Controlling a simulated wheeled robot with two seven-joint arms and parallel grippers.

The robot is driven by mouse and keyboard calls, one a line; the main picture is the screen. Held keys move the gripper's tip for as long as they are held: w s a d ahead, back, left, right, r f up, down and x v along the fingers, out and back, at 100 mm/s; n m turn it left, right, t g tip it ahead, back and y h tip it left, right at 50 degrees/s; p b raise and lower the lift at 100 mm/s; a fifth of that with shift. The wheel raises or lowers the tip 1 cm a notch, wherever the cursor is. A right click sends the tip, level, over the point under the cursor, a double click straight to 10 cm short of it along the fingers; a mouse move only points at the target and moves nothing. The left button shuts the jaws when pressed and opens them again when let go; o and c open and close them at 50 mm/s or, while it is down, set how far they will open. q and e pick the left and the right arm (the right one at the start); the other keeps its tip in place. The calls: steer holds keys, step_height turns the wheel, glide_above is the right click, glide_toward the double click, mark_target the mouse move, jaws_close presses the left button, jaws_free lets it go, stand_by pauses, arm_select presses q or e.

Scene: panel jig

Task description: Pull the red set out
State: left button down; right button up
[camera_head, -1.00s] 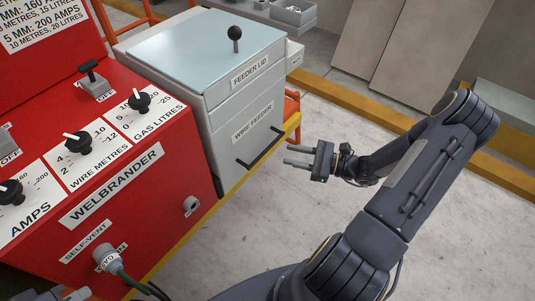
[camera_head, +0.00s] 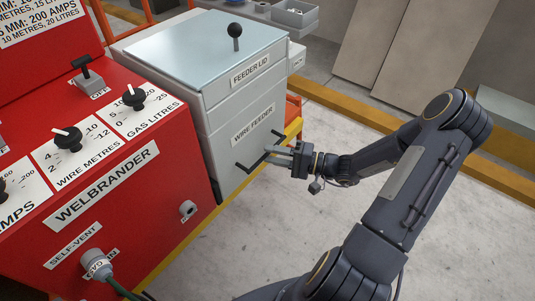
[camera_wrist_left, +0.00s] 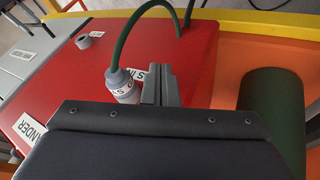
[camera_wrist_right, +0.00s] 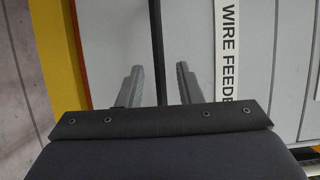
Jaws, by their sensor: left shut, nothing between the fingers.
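The red set (camera_head: 120,190), labelled WELBRANDER, fills the left of the head view. It also shows in the left wrist view (camera_wrist_left: 190,40). A grey wire feeder cabinet (camera_head: 228,115) stands beside it, with a black bar handle (camera_head: 252,166) on its front. My right gripper (camera_head: 278,155) is at this handle. In the right wrist view the fingers (camera_wrist_right: 158,85) are open, with the handle bar (camera_wrist_right: 157,40) running between them; I cannot tell whether they touch it. My left gripper (camera_wrist_left: 165,85) is shut and empty, close beside the grey connector (camera_wrist_left: 123,85) on the red set.
A green hose (camera_wrist_left: 125,40) leaves the connector. A dark green cylinder (camera_wrist_left: 272,115) stands at the right of the left wrist view. A yellow edge (camera_head: 180,253) runs along the base of the set. Open concrete floor (camera_head: 260,230) lies in front.

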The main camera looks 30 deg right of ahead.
steer(key=shift+x, duration=1.05)
steer(key=shift+c, duration=0.4)
jaws_close()
